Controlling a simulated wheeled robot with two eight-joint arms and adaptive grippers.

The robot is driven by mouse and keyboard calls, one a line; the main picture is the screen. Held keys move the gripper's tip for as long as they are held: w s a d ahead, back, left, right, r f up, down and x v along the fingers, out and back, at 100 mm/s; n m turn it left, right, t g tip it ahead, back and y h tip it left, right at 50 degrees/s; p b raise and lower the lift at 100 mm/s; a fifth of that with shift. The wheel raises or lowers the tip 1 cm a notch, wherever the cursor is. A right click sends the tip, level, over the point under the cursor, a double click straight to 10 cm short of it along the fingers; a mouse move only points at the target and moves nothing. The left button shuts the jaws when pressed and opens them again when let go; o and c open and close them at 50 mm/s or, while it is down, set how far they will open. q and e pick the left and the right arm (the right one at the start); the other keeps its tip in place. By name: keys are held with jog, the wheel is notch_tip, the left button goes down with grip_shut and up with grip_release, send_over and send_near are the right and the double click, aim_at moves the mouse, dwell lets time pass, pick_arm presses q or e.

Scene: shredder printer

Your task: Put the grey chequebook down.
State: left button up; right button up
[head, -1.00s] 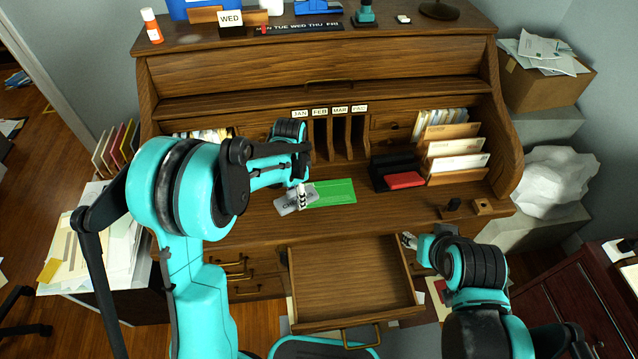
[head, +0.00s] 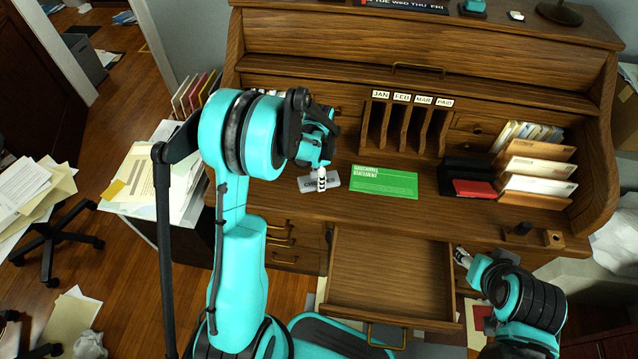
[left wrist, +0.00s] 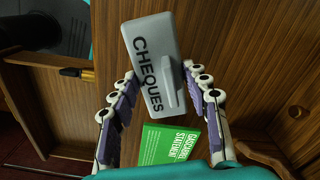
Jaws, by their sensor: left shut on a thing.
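The grey chequebook (head: 331,182) shows in the head view over the desktop, left of the green statement. In the left wrist view the chequebook (left wrist: 151,50), lettered CHEQUES, lies between the two fingers of my left gripper (left wrist: 165,85). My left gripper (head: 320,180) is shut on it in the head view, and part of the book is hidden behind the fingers. I cannot tell whether the book touches the desktop. My right gripper (head: 462,257) is at the right edge of the pulled-out drawer; its fingers are too small to read.
The green statement (head: 384,182) lies flat on the desktop. The open, empty drawer (head: 390,275) juts out below the front edge. A black tray (head: 459,172) with a red book (head: 474,188) and an envelope rack (head: 535,172) stand to the right. The desktop between statement and front edge is clear.

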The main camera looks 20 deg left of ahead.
pick_arm(q)
jog(key=shift+f+b, duration=0.5)
jog(key=shift+f, duration=1)
jog(key=shift+f, duration=0.1)
jog(key=o, duration=1.2)
jog(key=shift+c, duration=0.2)
